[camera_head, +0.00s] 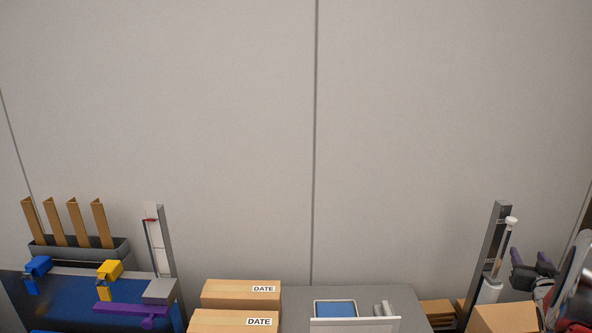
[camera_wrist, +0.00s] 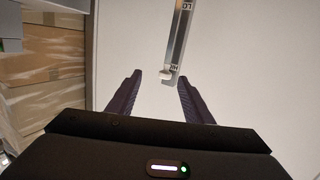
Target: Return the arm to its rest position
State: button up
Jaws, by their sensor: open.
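My gripper (camera_wrist: 160,80) is open, with its two dark ridged fingers spread apart in the wrist view. Nothing is held between them. A grey post (camera_wrist: 181,35) with a white knob at its end shows beyond the fingertips; I cannot tell how far off it is. In the head view my gripper (camera_head: 534,265) is at the far right, its dark fingers to the right of a grey upright post (camera_head: 489,252). Part of my arm shows at the right edge and is cut off by the frame.
Two cardboard boxes marked DATE (camera_head: 240,294) stand at bottom centre, beside a blue-screened device (camera_head: 335,308). Left is a blue panel (camera_head: 70,295) with coloured parts and a dark bin (camera_head: 80,251) of brown strips. Stacked cartons (camera_wrist: 45,75) fill the wrist view's left. The wall is bare.

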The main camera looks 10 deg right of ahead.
jog(key=s+f+m+g, duration=0.1)
jog(key=s+f+g, duration=0.35)
jog(key=f, duration=0.35)
jog(key=s+a+f+g+y, duration=0.2)
jog(key=s+a+g+y, duration=0.1)
jog(key=a, duration=0.7)
jog(key=s+a+r+n+y, duration=0.2)
jog(key=s+a+r, duration=0.1)
jog(key=a, duration=1.4)
jog(key=s+a+r+n+y, duration=0.3)
jog(key=a+r, duration=0.2)
jog(key=a, duration=1.2)
jog(key=s+a+r+n+y, duration=0.2)
jog(key=s+a+r+n, duration=0.1)
jog(key=a, duration=1.4)
jog(key=shift+s+r, duration=0.6)
jog(key=shift+r, duration=0.05)
